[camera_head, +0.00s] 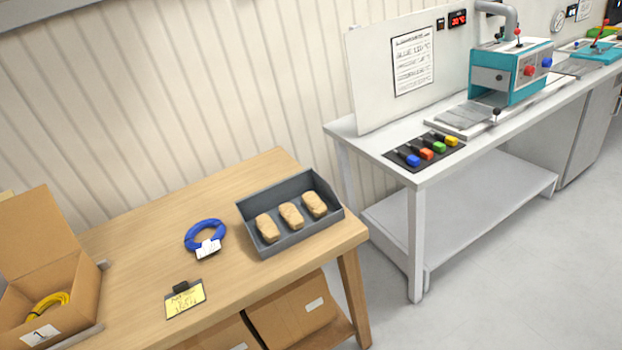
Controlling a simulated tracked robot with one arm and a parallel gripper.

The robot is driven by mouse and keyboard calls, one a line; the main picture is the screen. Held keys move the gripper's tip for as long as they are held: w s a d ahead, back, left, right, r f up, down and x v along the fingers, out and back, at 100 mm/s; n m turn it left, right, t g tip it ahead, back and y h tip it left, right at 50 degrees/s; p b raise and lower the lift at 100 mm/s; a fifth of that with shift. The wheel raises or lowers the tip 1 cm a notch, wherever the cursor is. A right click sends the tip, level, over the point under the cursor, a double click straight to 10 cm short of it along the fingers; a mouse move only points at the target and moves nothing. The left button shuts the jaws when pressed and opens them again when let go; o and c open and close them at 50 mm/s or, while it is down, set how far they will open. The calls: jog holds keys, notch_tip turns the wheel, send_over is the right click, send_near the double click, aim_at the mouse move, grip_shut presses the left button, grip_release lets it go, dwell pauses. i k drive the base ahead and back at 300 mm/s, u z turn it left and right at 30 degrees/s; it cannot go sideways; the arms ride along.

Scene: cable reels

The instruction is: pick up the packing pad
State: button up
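Several tan, rounded packing pads lie side by side in a grey open tray (268,243) on the wooden table. The left pad (267,228), the middle pad (291,216) and the right pad (314,204) sit apart from the tray walls at the back. The tray stands near the table's right end. My gripper is not in this view, so I cannot see whether it is open or shut.
On the wooden table (140,245) are a blue cable coil (204,235) with a white tag, a yellow note (185,298) and an open cardboard box (60,318) holding yellow cable (48,304). A white bench (400,180) with a teal machine (512,70) stands at right.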

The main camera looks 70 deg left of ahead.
aim_at(292, 216)
jog(key=u, duration=0.5)
jog(key=i, duration=1.15)
jog(key=u, duration=0.8)
jog(key=k, duration=0.7)
jog(key=u, duration=0.2)
jog(key=i, duration=0.8)
jog(key=z, duration=0.1)
